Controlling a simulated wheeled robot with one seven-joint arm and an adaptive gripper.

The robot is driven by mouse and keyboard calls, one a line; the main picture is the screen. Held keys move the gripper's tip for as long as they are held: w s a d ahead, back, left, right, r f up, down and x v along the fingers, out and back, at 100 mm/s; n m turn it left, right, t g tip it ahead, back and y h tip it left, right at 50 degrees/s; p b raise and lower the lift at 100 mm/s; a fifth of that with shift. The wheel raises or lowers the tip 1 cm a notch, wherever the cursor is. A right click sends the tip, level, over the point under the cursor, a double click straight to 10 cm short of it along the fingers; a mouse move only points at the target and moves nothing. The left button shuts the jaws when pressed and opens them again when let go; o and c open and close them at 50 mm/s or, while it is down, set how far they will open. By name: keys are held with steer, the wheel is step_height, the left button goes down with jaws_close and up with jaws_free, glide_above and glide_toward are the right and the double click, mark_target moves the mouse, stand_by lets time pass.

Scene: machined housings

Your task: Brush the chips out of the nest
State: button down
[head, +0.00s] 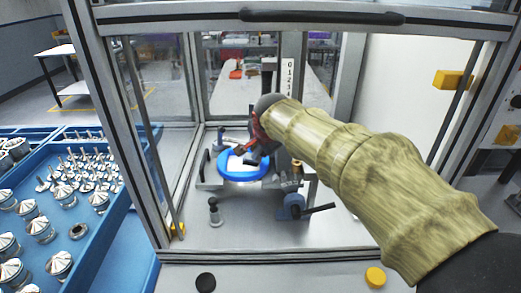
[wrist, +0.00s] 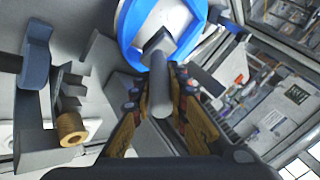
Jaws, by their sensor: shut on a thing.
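My gripper (wrist: 170,88) is shut on a grey, round-handled tool (wrist: 158,98), which looks like the brush. Its wider grey end points at the nest, a blue ring with a pale inside (wrist: 129,38). In the head view the blue ring (head: 229,176) lies low inside the enclosure, and my gripper (head: 259,146) is over its right side. The arm and gripper hide part of the ring. I cannot tell whether the brush touches the nest. Chips are too small to make out.
The enclosure's front frame (head: 300,254) surrounds my arm. A brass-ended fixture (wrist: 72,128) is beside my gripper. A blue tray (head: 107,225) of metal parts is outside left.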

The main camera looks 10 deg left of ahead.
steer(key=shift+r+p, duration=1.4)
steer(key=shift+r, duration=1.1)
steer(key=shift+r, duration=0.1)
steer(key=shift+r+p, duration=1.05)
steer(key=shift+r, duration=0.35)
